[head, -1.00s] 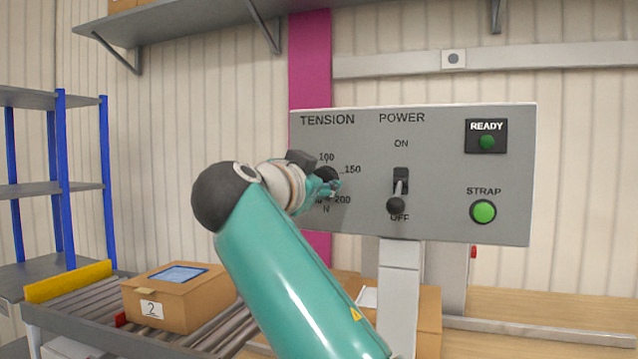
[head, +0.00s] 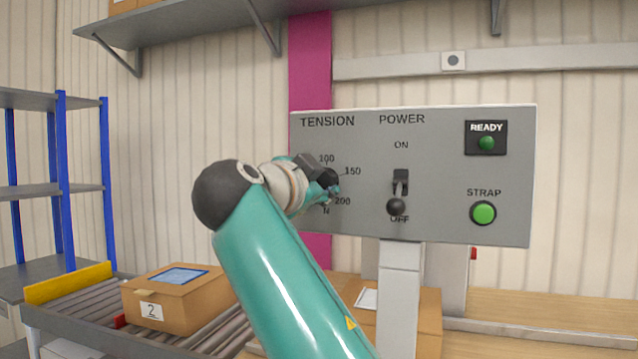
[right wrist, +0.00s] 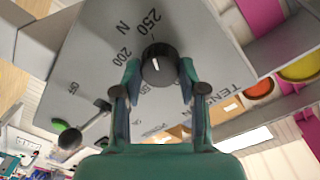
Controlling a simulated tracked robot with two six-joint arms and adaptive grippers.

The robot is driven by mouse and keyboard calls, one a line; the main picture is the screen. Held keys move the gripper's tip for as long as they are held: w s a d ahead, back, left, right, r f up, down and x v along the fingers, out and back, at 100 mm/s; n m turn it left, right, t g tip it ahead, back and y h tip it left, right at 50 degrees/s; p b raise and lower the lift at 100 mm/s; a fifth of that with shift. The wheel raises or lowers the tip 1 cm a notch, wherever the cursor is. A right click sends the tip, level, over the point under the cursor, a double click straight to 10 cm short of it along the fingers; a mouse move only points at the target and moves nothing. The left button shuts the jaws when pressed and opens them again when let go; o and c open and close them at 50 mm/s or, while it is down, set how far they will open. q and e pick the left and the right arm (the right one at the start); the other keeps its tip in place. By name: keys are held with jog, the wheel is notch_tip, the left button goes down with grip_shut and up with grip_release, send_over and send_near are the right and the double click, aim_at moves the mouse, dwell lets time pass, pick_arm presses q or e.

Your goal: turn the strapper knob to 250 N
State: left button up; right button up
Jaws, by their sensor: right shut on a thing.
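The strapper's grey control panel (head: 440,180) faces me in the head view, with the TENSION scale at its left. My right gripper (head: 328,186) is at this scale and covers much of the knob there. In the right wrist view the black tension knob (right wrist: 158,66) sits between the two fingers of my right gripper (right wrist: 160,72), which is shut on it. The white mark on the knob runs roughly in line with the printed 250 (right wrist: 150,22); its exact reading I cannot tell. The 200 label (right wrist: 123,55) is beside it. My left gripper is not in view.
The POWER lever (head: 397,205) points down to OFF, right of the knob. The green STRAP button (head: 483,212) and READY lamp (head: 487,142) are farther right. A cardboard box (head: 178,298) stands on the roller conveyor (head: 80,305) at lower left. A shelf (head: 190,20) hangs above.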

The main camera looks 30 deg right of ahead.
jog(key=o, duration=1.1)
jog(key=shift+w+a+f, duration=0.1)
jog(key=shift+w+f, duration=0.05)
jog(key=shift+f, duration=0.05)
jog(key=shift+o, duration=0.2)
jog(key=shift+r, duration=0.1)
jog(key=v, duration=1.2)
